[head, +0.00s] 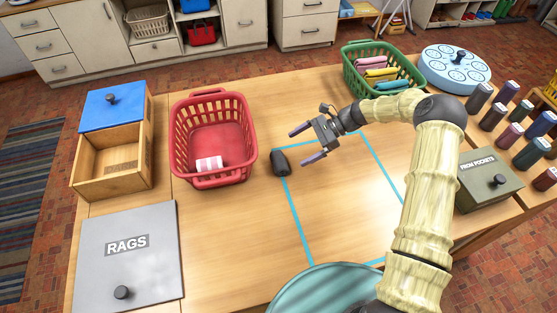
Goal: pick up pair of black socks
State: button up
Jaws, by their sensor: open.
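The pair of black socks (280,163) is a small dark rolled bundle on the wooden table. It lies at the left edge of the blue taped outline, just right of the red basket. My gripper (301,145) is open, with its two fingers pointing left. In the picture it is a little to the right of the socks, with nothing between its fingers. I cannot tell its exact height above the table. My arm comes in from the lower right.
A red basket (238,172) holds a pink-and-white striped roll (209,163). A green basket (350,75) with folded cloths stands at the back. A wooden box (93,185), a grey RAGS lid (128,265) and a FROM POCKETS box (484,190) stand around. The taped area is mostly clear.

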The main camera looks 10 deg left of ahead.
aim_at(280, 158)
jog(key=shift+p+x, duration=0.4)
jog(key=shift+x, duration=1.65)
jog(key=shift+a, duration=0.2)
jog(key=shift+w+f+p+x, duration=0.1)
jog(key=shift+f+p+x, duration=0.1)
jog(key=shift+p+x, duration=0.75)
jog(key=shift+w+f+p+x, duration=0.15)
jog(key=shift+p+x, duration=0.2)
jog(key=shift+x, duration=1.1)
jog(key=shift+d, duration=0.1)
jog(key=c, duration=1.1)
jog(key=shift+o, duration=0.2)
notch_tip(280, 158, up, 10)
jog(key=b, duration=0.2)
jog(key=shift+b, duration=0.35)
